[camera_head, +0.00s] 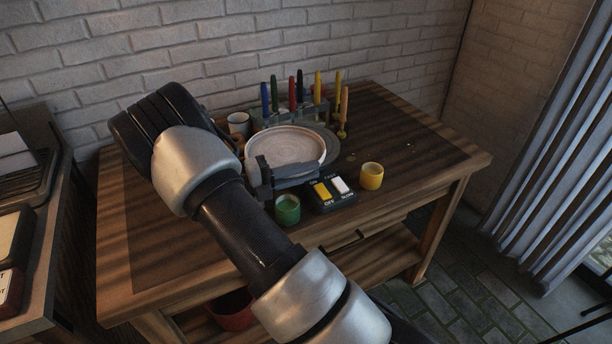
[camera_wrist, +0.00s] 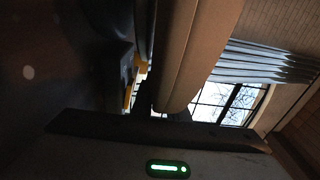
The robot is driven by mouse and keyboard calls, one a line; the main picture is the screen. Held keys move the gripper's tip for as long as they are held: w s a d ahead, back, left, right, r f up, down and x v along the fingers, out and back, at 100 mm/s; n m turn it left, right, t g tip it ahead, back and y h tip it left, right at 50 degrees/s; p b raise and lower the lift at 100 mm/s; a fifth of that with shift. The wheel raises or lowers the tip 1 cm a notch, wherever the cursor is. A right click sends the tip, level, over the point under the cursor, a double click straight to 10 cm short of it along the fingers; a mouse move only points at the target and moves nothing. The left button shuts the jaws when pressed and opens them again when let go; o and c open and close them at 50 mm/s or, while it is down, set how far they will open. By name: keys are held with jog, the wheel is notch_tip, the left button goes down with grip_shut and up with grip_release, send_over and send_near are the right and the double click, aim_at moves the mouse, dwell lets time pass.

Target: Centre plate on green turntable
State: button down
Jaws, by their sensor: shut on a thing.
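The pale round plate (camera_head: 286,146) is over the grey-green turntable (camera_head: 333,146) on the wooden table. It sits left of the disc's middle, and a crescent of the turntable shows past its right edge. Whether the plate touches the disc or hovers cannot be told. My gripper (camera_head: 294,178) is at the plate's near edge, shut on its rim. In the wrist view the plate (camera_wrist: 195,60) looms close as a beige curved band, beside a dark gripper finger (camera_wrist: 120,60). The fingertips' contact with the rim is partly hidden.
A rack (camera_head: 290,114) with several coloured tools stands behind the turntable. A white cup (camera_head: 238,122) is at back left. A green pot (camera_head: 287,209), a switch box (camera_head: 333,194) and a yellow pot (camera_head: 371,176) stand in front. The table's right side is mostly clear.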

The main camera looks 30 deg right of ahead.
jog(key=shift+f, duration=0.3)
jog(key=c, duration=1.7)
grip_release()
